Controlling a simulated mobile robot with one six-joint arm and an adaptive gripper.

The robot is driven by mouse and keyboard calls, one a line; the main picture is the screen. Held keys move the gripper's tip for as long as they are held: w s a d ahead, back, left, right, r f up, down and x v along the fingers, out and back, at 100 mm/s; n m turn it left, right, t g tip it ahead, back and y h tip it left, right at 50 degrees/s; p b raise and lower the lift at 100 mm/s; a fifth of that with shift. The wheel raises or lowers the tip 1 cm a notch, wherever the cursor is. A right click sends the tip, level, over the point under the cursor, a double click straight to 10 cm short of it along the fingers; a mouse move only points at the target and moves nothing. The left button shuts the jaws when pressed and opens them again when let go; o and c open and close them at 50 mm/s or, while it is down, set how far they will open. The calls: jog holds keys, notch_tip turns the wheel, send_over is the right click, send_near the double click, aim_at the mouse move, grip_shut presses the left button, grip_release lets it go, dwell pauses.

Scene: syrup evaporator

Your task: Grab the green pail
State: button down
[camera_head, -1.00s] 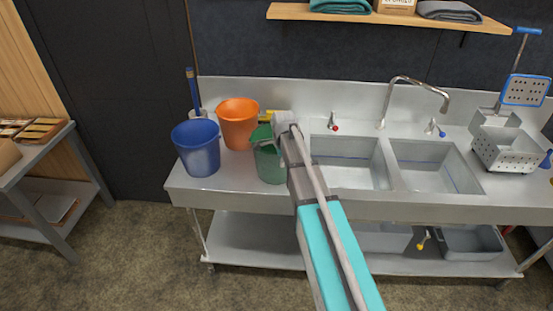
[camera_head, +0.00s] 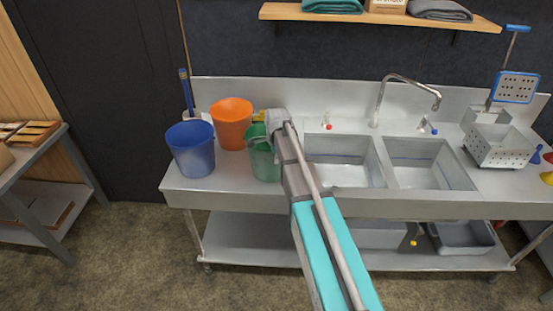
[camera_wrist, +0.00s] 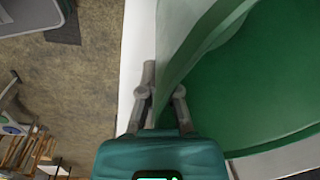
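The green pail (camera_head: 264,160) stands upright on the left drainboard of the steel sink table, to the right of the blue and orange buckets. My gripper (camera_head: 276,122) is at its rim on the near right side, and my wrist hides part of the pail. In the wrist view the green pail (camera_wrist: 255,85) fills the right side, with its curved wall running down to the gripper. The fingers of my gripper (camera_wrist: 161,95) stand close together on either side of this wall. I cannot tell whether they press on it.
A blue bucket (camera_head: 191,148) and an orange bucket (camera_head: 231,124) stand close left of the pail. The sink basins (camera_head: 344,162) lie to the right, under a faucet (camera_head: 408,88). A steel backsplash (camera_head: 300,95) rises behind. A wooden shelf (camera_head: 375,18) hangs above.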

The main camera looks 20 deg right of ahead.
jog(key=shift+r+p, duration=0.4)
jog(key=shift+r, duration=0.25)
jog(key=s+a+r+p, duration=0.1)
jog(key=s+r+p, duration=0.9)
jog(key=s, duration=0.4)
jog(key=shift+a+r, duration=0.2)
